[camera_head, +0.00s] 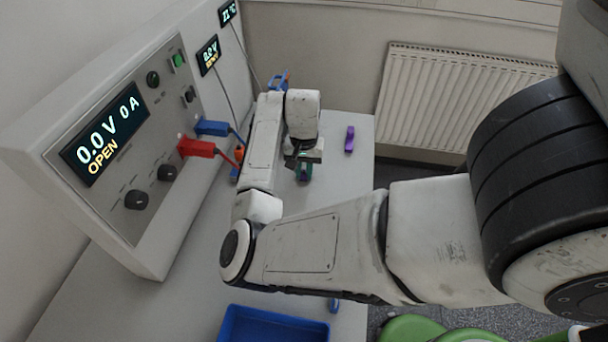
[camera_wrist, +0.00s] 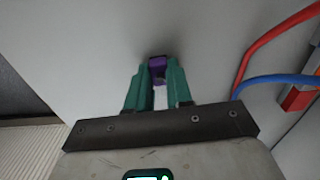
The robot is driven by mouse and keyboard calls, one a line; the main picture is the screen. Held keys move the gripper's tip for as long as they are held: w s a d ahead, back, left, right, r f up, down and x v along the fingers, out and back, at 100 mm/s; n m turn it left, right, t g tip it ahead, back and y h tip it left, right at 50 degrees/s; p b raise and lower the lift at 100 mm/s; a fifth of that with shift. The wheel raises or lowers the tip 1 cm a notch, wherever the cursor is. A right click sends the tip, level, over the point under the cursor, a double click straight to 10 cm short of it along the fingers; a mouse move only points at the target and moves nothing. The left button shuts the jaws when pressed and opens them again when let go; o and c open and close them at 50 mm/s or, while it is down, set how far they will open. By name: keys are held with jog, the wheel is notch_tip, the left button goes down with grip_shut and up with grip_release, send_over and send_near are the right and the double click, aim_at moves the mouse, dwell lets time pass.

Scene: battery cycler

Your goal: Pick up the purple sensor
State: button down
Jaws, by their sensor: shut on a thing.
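A small purple thing (camera_wrist: 158,66), which looks like the purple sensor, is between the green fingertips of my gripper (camera_wrist: 157,78) in the wrist view. The gripper is shut on it, close to the grey table top; I cannot tell whether it touches the table. In the head view my gripper (camera_head: 304,174) points down over the table, and what it holds is hidden there. A second, elongated purple thing (camera_head: 349,139) lies on the table to the right of my gripper, apart from it.
The cycler (camera_head: 165,215) stands along the left, with a blue plug (camera_head: 212,128), a red plug (camera_head: 196,148) and cables near my arm. A blue tray (camera_head: 232,328) is at the front. A radiator (camera_head: 440,100) stands beyond the table (camera_head: 345,180). Table space right of my gripper is mostly clear.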

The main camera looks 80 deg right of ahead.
jog(key=shift+r, duration=0.15)
jog(key=shift+r, duration=0.2)
notch_tip(320, 180, up, 2)
jog(key=shift+r+b, duration=0.1)
jog(key=shift+b, duration=0.5)
jog(key=s+d+r+p, duration=0.1)
jog(key=s+r, duration=0.9)
jog(key=s, duration=0.4)
jog(key=shift+d, duration=0.25)
jog(key=shift+r, duration=0.1)
